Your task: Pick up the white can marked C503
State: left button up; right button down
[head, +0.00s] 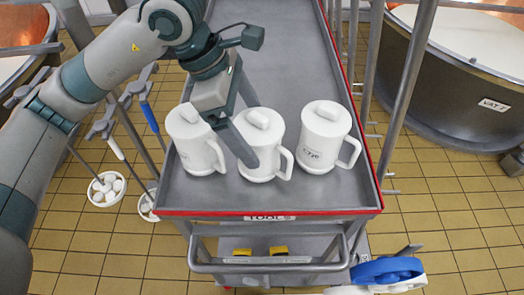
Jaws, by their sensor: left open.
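Three white lidded cans with side handles stand upright in a row at the near end of the grey metal cart top (285,60). The left can (197,150) has a small dark label that I cannot read surely. The middle can (262,170) shows no readable marking; my gripper covers part of it. My right gripper is not in view.
The cart has a red edge (290,212) and a push handle (270,267). A large vat (465,85) marked VAT stands at the right. The cart top behind the cans is clear.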

pick_arm(q)
jog(key=shift+d+f+p, duration=0.4)
jog(key=shift+p, duration=0.25)
jog(key=p+x, duration=0.1)
jog(key=x, duration=0.2)
jog(key=shift+w+d+p, duration=0.15)
jog(key=shift+w+p, duration=0.05)
jog(key=shift+p, duration=0.1)
jog(key=shift+d+f, duration=0.15)
jog(key=shift+f, duration=0.35)
jog(key=c, duration=1)
